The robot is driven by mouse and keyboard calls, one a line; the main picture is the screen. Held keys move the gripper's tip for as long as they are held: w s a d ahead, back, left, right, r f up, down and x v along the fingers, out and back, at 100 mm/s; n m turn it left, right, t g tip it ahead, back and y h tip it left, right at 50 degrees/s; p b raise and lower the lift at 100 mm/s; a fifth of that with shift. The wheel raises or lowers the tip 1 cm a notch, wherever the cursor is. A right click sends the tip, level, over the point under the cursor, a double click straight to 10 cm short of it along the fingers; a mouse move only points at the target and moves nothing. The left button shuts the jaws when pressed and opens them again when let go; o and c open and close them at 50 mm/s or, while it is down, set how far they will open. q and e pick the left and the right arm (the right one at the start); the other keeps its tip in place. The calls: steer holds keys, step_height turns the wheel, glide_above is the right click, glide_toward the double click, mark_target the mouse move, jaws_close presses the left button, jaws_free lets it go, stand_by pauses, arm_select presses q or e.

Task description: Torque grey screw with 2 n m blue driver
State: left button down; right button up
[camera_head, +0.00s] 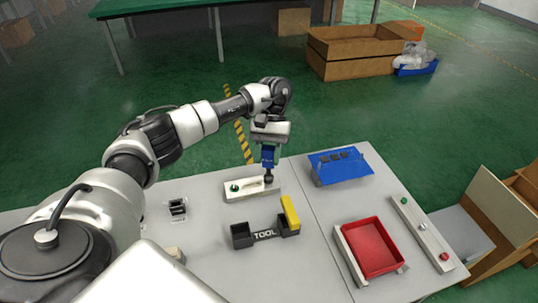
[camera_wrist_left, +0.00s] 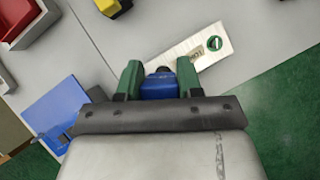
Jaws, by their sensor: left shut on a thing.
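My left gripper (camera_head: 268,152) is shut on the blue driver (camera_head: 268,160) and holds it upright, nose down, over the right end of a pale fixture plate (camera_head: 240,194). In the left wrist view the blue driver (camera_wrist_left: 159,86) sits between the green fingers of the left gripper (camera_wrist_left: 159,76). A green screw (camera_head: 235,187) is at the plate's left end. No grey screw shows on this plate; the driver's dark lower end covers its right end. I cannot tell whether the driver touches anything there. My right gripper is not in view.
A black TOOL holder (camera_head: 264,236) has a yellow tool (camera_head: 290,211) on its right; its left slot looks empty. A blue board (camera_head: 345,172), a red tray (camera_head: 374,246) and a long strip (camera_head: 420,229) with coloured knobs are to the right. The table between holder and red tray is clear.

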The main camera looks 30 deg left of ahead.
arm_select(q)
steer(key=shift+r, duration=0.8)
